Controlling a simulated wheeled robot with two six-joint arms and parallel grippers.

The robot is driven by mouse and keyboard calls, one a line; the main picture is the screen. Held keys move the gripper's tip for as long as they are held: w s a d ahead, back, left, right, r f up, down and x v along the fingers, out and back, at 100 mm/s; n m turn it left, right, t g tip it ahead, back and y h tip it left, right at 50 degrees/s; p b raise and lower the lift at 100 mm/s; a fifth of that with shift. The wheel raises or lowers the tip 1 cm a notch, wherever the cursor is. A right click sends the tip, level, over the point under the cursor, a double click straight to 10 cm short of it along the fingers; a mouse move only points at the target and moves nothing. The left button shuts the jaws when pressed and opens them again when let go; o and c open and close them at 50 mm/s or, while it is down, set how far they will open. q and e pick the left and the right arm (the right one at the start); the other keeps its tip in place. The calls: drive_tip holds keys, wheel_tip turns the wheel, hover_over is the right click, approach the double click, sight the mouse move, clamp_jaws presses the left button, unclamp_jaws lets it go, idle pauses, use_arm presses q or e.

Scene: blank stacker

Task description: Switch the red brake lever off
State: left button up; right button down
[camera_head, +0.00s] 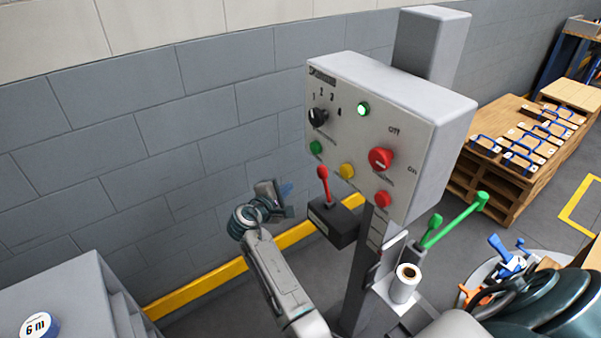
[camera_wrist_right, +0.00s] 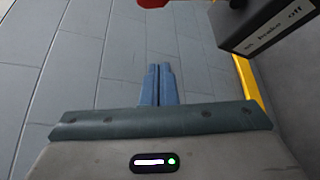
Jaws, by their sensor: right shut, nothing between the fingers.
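The red brake lever (camera_head: 324,184) stands up from a dark box (camera_head: 345,223) on the control post in the head view, leaning slightly left. In the right wrist view its red knob (camera_wrist_right: 154,3) is cut by the top edge. The box (camera_wrist_right: 236,30) is at the upper right there, with a label reading "on", "brake" and "off". The knob lies toward the "on" end. My right gripper (camera_head: 286,189) is left of the lever, apart from it. Its blue fingers (camera_wrist_right: 158,84) are shut and empty. My left gripper is not in view.
The control panel (camera_head: 350,150) with knobs and buttons is above the box. A grey wall (camera_head: 150,130) with a yellow rail (camera_head: 195,289) stands behind. A grey cabinet (camera_head: 75,300) is lower left.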

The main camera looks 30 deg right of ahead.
sight(326, 187)
use_arm(q)
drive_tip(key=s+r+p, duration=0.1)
drive_tip(key=p, duration=0.1)
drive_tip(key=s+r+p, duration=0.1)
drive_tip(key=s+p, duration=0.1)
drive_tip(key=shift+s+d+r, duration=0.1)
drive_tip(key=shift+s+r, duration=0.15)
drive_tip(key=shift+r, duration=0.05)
use_arm(e)
drive_tip(key=w+d, duration=0.1)
drive_tip(key=d, duration=0.8)
drive_tip(key=shift+w+d, duration=0.15)
drive_tip(key=shift+w, duration=0.1)
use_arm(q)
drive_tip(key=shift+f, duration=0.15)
use_arm(e)
drive_tip(key=shift+s, duration=0.1)
